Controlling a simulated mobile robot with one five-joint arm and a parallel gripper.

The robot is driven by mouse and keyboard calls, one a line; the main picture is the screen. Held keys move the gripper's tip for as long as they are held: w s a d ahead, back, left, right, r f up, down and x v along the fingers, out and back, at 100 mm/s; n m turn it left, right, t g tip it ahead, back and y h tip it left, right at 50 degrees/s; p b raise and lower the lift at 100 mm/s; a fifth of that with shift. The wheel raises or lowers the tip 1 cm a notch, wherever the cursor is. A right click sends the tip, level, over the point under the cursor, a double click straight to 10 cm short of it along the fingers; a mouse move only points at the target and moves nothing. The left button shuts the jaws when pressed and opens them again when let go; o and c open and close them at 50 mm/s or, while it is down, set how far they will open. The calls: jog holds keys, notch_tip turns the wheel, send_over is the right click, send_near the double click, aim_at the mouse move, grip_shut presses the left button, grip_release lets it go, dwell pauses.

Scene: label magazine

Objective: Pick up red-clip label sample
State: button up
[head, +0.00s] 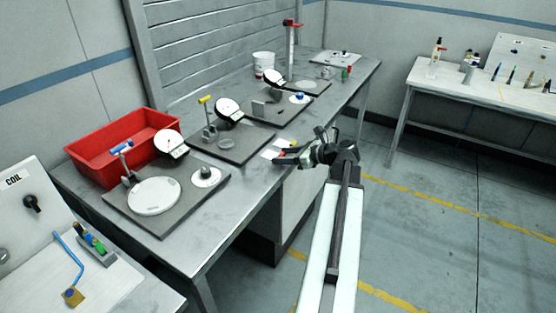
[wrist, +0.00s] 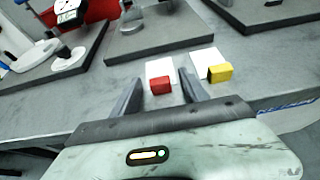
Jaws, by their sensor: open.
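The red-clip label sample (wrist: 160,69) is a white card with a red block clip at its near end. It lies on the grey metal bench in the wrist view. Beside it on the right lies a similar white card with a yellow clip (wrist: 220,73). My gripper (wrist: 158,95) is open, its two dark fingers pointing toward the cards. The red clip shows between the fingers, and the yellow clip is just right of the right finger. I cannot tell the height gap. In the head view my gripper (head: 277,157) is at the bench's front edge, partly covering the cards.
Dark plates with dial gauges (head: 229,112) stand behind and left of my gripper. A red bin (head: 95,157) is at the left rear of the bench. A white bucket (head: 263,63) stands farther back. Open floor lies to the right.

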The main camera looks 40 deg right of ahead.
jog(key=c, duration=1)
jog(key=shift+s, duration=0.1)
jog(key=shift+r, duration=0.15)
jog(key=shift+r+p, duration=0.25)
jog(key=shift+p, duration=0.1)
jog(key=r+p, duration=0.3)
jog(key=shift+s+r, duration=0.15)
jog(key=shift+s, duration=0.25)
jog(key=s+r+p, duration=0.1)
jog(key=s, duration=1.4)
jog(key=shift+a, duration=0.2)
